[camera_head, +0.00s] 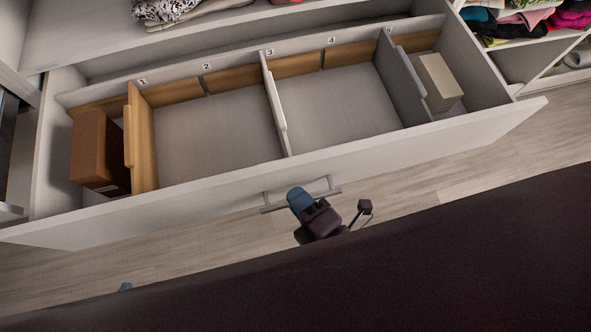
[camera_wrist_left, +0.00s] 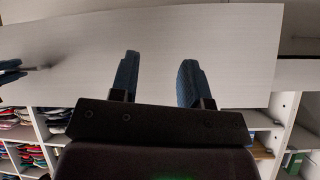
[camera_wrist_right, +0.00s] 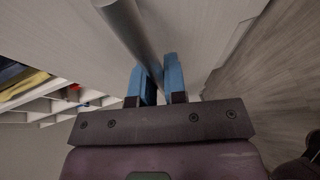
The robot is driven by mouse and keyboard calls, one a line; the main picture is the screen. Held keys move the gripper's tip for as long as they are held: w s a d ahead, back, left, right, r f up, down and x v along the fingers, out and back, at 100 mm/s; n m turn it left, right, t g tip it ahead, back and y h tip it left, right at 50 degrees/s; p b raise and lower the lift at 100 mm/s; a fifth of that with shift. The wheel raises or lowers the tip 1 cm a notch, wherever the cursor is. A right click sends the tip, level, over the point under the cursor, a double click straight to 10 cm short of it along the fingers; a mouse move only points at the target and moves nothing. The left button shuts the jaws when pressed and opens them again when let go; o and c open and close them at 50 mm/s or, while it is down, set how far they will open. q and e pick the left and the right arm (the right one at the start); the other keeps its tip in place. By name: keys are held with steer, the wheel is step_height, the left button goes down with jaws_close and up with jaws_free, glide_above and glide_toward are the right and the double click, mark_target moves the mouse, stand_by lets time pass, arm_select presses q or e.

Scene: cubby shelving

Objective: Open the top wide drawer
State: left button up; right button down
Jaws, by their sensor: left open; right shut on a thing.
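The wide drawer (camera_head: 210,205) is pulled well out, and its inside shows in the head view. Its bar handle (camera_head: 330,188) runs along the middle of the front panel. My right gripper (camera_head: 303,197) is at the handle and covers part of it. In the right wrist view its blue fingers (camera_wrist_right: 158,82) are shut on the grey handle bar (camera_wrist_right: 130,30). My left gripper (camera_wrist_left: 158,75) is open and empty in the left wrist view, facing a pale panel (camera_wrist_left: 210,45). Only a small blue tip of it (camera_head: 124,287) shows in the head view, low at left.
The drawer has numbered dividers, with a brown box (camera_head: 92,150) at left and a cream box (camera_head: 438,82) at right. Shelves with folded clothes (camera_head: 525,18) stand at the upper right. Wooden floor (camera_head: 480,175) lies before the drawer.

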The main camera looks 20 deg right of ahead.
stand_by(0.3)
steer(key=c, duration=1.2)
jaws_free()
steer(key=shift+r, duration=0.1)
